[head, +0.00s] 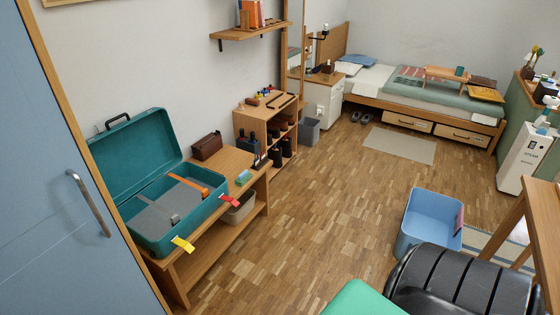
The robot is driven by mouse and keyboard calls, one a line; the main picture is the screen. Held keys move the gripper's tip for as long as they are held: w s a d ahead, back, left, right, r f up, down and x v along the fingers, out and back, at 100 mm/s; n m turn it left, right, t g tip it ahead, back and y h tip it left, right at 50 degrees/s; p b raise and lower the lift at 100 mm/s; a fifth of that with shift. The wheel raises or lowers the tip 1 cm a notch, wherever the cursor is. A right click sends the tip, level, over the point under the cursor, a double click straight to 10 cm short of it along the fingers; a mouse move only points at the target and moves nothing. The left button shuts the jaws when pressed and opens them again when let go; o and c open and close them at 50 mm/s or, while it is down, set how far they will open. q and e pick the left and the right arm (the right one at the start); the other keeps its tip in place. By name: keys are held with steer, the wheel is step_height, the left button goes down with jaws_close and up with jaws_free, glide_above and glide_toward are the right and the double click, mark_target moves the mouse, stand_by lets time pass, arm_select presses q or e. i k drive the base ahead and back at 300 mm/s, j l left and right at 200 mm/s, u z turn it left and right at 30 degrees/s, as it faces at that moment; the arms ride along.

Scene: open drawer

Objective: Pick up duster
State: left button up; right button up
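I cannot pick out a duster with certainty. A small green and blue block (243,178) lies on the wooden bench's right end, beside the open teal suitcase; it is too small to tell what it is. Neither of my grippers shows in the head view.
The open teal suitcase (150,222) stands on the low bench (206,262) at left. A blue bin (427,231) stands on the floor at right, near a black ribbed object (450,280) and a green surface (362,300). The middle floor is clear; a bed (375,82) stands behind.

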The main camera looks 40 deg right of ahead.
mark_target(245, 176)
steer(key=z, duration=1.15)
steer(key=u, duration=1.05)
steer(key=i+l, duration=0.15)
steer(key=l, duration=0.15)
steer(key=i+l, duration=0.15)
steer(key=l, duration=0.15)
steer(key=i+l, duration=0.15)
steer(key=l, duration=0.1)
